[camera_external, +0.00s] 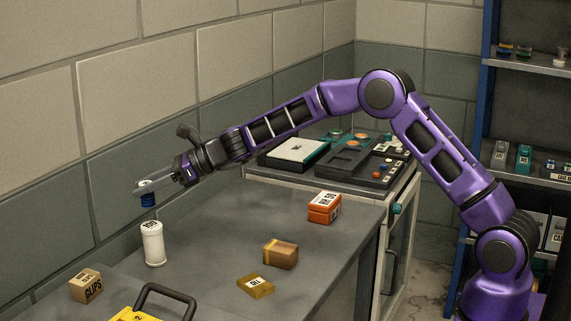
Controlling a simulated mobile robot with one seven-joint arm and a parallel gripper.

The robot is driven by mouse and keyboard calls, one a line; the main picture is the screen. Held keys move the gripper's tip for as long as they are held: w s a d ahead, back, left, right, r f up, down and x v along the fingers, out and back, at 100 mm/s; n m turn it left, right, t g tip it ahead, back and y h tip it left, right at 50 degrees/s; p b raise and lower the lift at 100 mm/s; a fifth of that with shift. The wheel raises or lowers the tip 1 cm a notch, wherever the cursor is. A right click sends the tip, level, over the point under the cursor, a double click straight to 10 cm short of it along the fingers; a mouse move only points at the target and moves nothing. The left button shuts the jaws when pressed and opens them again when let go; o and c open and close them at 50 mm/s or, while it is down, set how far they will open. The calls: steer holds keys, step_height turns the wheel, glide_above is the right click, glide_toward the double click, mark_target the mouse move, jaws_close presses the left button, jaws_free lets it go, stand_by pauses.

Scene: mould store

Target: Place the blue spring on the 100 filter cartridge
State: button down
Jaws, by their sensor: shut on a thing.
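The blue spring (148,201) hangs below the fingertips of my gripper (146,188), at the left of the external view. My gripper is shut on it, and the fingers hide its upper part. The 100 filter cartridge (153,244) is a white upright cylinder with a dark "100" label near its top. It stands on the grey table, below the spring. The spring appears above the cartridge's top with a gap between them.
A clips box (86,286) and a yellow case (139,315) with a black handle are near the front left. A brown box (280,254), a small amber box (255,287) and orange boxes (324,207) lie to the right. The grey table (215,240) is clear between them.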

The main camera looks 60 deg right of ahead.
mark_target(149, 204)
step_height(149, 204, down, 5)
steer(key=shift+r+b, duration=0.1)
steer(key=shift+b, duration=0.45)
steer(key=shift+f, duration=0.35)
steer(key=shift+c, duration=2.2)
jaws_free()
steer(key=shift+r, duration=0.1)
steer(key=shift+d+r, duration=0.15)
steer(key=shift+r, duration=0.15)
steer(key=v, duration=1.2)
